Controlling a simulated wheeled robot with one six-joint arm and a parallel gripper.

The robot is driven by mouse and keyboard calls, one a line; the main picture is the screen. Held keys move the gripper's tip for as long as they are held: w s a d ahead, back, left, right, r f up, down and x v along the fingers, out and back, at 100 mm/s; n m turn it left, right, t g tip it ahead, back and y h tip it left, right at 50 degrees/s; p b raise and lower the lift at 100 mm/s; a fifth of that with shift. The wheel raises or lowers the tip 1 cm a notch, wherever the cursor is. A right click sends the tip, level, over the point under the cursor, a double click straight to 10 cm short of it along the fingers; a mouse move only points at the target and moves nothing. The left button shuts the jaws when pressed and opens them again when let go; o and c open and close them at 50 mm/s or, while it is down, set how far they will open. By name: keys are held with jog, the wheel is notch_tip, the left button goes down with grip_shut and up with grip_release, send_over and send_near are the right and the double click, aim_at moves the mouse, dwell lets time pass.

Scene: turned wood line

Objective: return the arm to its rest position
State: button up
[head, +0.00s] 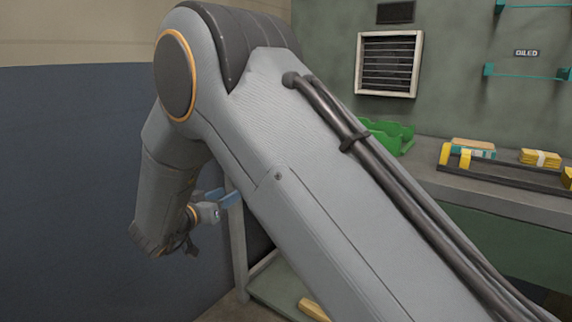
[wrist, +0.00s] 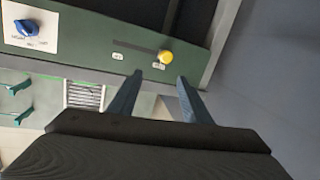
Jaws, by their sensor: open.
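My arm fills the middle of the head view, rising from the lower right, bending at a high elbow and hanging down at the left. My gripper (head: 228,197) shows small at the lower left of the head view, partly behind my arm. In the wrist view, its two blue-grey fingers (wrist: 157,94) stand apart with nothing between them. The gripper is open and empty.
The head view has a workbench (head: 480,197) at right, with a green bin (head: 390,135), yellow blocks (head: 540,158) and a dark rack (head: 500,175). A vent (head: 389,64) is on the wall. The wrist view shows a green panel with a blue knob (wrist: 27,28) and yellow button (wrist: 166,57).

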notch_tip(320, 180, up, 4)
jog(key=w+n+y, duration=0.2)
jog(key=y, duration=0.4)
jog(key=s+d+r+n+g+y, duration=0.1)
jog(key=s+d+n+g+y, duration=0.25)
jog(key=s, duration=0.25)
jog(key=s+d+f+g+h, duration=0.15)
jog(key=s+d+g, duration=0.25)
jog(key=s+d, duration=0.6)
jog(key=s+d+f+g, duration=0.2)
jog(key=s+d+g, duration=0.3)
jog(key=s, duration=0.8)
jog(key=s+d+f+g+h, duration=0.1)
jog(key=s+d+f+g, duration=0.15)
jog(key=s+d, duration=0.8)
jog(key=d+r+m+p, duration=0.1)
jog(key=d+r+p, duration=0.2)
jog(key=p, duration=0.6)
jog(key=s+d+r+m+p, duration=0.1)
jog(key=d+r+p, duration=0.3)
jog(key=r+p, duration=0.3)
jog(key=p, duration=0.2)
jog(key=shift+d+r+m+h+p, duration=0.15)
jog(key=shift+r+m+h+p, duration=0.15)
jog(key=shift+r+m+p, duration=0.1)
jog(key=shift+c, duration=1.2)
jog(key=shift+d, duration=0.15)
jog(key=shift+c, duration=0.4)
